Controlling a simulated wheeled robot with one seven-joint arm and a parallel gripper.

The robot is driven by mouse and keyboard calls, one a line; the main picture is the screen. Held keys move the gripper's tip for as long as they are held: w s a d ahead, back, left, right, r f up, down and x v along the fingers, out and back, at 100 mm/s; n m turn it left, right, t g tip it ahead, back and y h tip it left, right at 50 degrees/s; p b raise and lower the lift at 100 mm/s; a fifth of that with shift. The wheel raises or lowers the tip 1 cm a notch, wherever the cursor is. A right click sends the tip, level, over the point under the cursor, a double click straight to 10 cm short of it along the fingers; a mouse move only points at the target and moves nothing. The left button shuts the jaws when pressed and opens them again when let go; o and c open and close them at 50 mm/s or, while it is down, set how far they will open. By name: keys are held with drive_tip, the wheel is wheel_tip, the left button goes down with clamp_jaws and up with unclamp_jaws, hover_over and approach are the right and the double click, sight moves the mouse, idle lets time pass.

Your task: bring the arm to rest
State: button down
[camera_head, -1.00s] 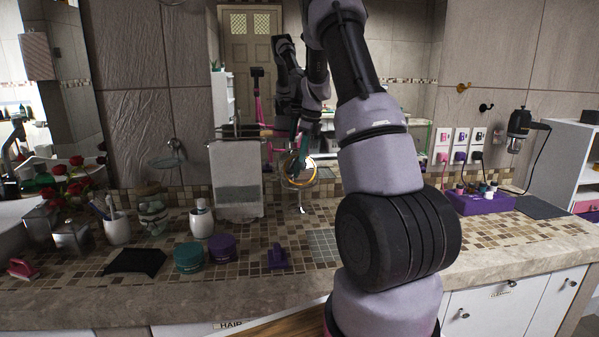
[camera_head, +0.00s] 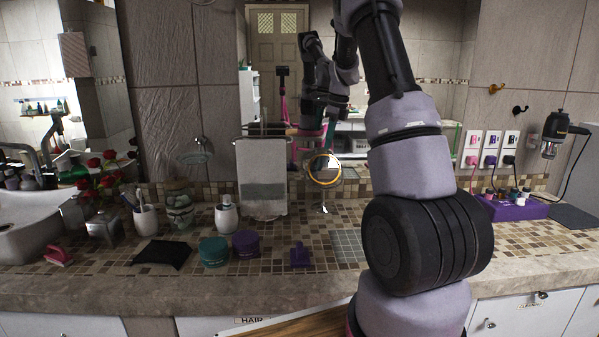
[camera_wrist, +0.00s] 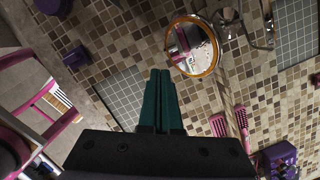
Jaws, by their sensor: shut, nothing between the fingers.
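My gripper (camera_wrist: 158,90) has two teal fingers that lie together, shut and empty, in the wrist view. It points over the tiled counter, and its fingertips appear just left of a round mirror (camera_wrist: 208,60) with an orange rim. My arm (camera_head: 410,165) rises through the right middle of the head view and leaves it at the top edge. An arm's reflection shows in the wall mirror behind. I cannot clearly make out the fingers in the head view.
On the counter (camera_head: 130,290) stand a teal jar (camera_head: 213,252), a purple jar (camera_head: 246,244), a black cloth (camera_head: 162,254), a white cup (camera_head: 146,221) and a purple box (camera_head: 518,209). The round mirror (camera_head: 324,170) stands near the wall. A towel (camera_head: 263,178) hangs behind.

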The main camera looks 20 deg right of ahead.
drive_tip(key=s+a+r+n+t, duration=0.2)
drive_tip(key=s+a+r+n, duration=0.4)
drive_tip(key=s+r, duration=0.25)
drive_tip(key=s+a+r+n+t, duration=0.1)
drive_tip(key=s+a+r+n, duration=0.55)
drive_tip(key=s, duration=0.25)
drive_tip(key=s+a+n+t, duration=0.1)
drive_tip(key=s+a+n, duration=0.1)
drive_tip(key=s+n, duration=0.3)
drive_tip(key=s+a+n+t, duration=0.1)
drive_tip(key=s+a+n, duration=0.2)
drive_tip(key=s, duration=0.9)
drive_tip(key=n, duration=0.2)
drive_tip(key=shift+a+n+t, duration=0.15)
drive_tip(key=shift+n+t, duration=0.15)
drive_tip(key=shift+n, duration=0.05)
